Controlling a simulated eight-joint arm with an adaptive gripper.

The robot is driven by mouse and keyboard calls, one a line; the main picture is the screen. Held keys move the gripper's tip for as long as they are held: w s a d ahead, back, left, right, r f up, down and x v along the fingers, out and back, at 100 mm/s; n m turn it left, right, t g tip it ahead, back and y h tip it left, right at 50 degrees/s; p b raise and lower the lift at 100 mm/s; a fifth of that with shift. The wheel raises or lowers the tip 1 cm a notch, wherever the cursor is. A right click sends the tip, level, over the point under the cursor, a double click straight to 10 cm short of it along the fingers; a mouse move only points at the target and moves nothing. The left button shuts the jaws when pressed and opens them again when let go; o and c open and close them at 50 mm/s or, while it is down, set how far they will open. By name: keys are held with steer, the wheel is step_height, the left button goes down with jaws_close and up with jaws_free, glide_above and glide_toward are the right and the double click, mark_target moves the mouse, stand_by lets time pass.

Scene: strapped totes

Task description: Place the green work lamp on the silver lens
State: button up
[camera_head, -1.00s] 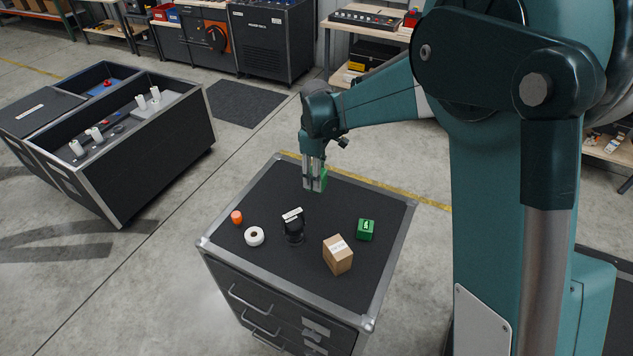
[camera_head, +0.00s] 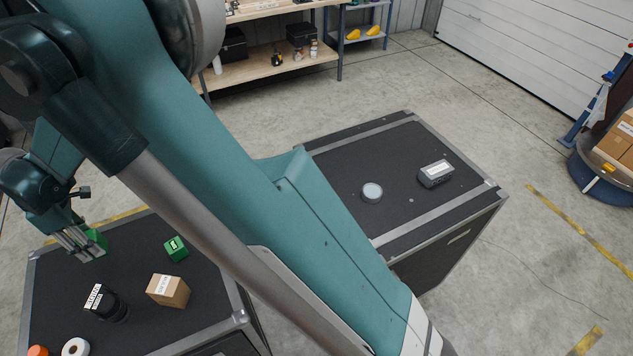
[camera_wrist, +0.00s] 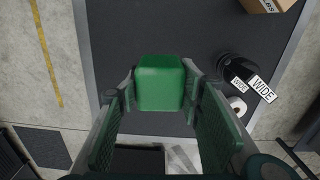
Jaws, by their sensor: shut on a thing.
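My gripper (camera_head: 80,244) is shut on a green boxy thing with rounded edges, which I take for the green work lamp (camera_wrist: 160,82). In the wrist view it sits between both finger pads. In the head view only a green part of it shows (camera_head: 97,240). My gripper is near the far edge of the left case; its height above the top is hard to judge. A short round thing with a pale silver top, which looks like the silver lens (camera_head: 372,191), stands on the other dark case (camera_head: 385,237), well to the right of my gripper.
The left case (camera_head: 238,318) also carries a green cube with a white mark (camera_head: 176,248), a cardboard box (camera_head: 168,290), a black lens labelled WIDE (camera_head: 107,304), a white roll (camera_head: 76,347) and an orange thing (camera_head: 38,351). A grey labelled box (camera_head: 435,174) stands right of the silver lens.

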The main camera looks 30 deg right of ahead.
steer(key=w+d+r+m, duration=0.1)
steer(key=w+d+m, duration=0.2)
steer(key=d, duration=1.3)
steer(key=w+d+r+m, duration=0.1)
steer(key=w+d+m, duration=0.2)
steer(key=d, duration=1.2)
steer(key=w+d+r+m, duration=0.2)
steer(key=w+d+m, duration=0.1)
steer(key=d, duration=1.3)
steer(key=s+d+m, duration=0.2)
steer(key=s+d, duration=0.2)
steer(key=d, duration=0.7)
steer(key=s+d+m, duration=0.3)
steer(key=s+d, duration=0.1)
steer(key=d, duration=0.7)
steer(key=s+d+m, duration=0.4)
steer(key=s+d, duration=1)
steer(key=d, duration=0.3)
steer(key=shift+r+m, duration=0.4)
steer(key=shift+r, duration=0.05)
steer(key=shift+f, duration=2.9)
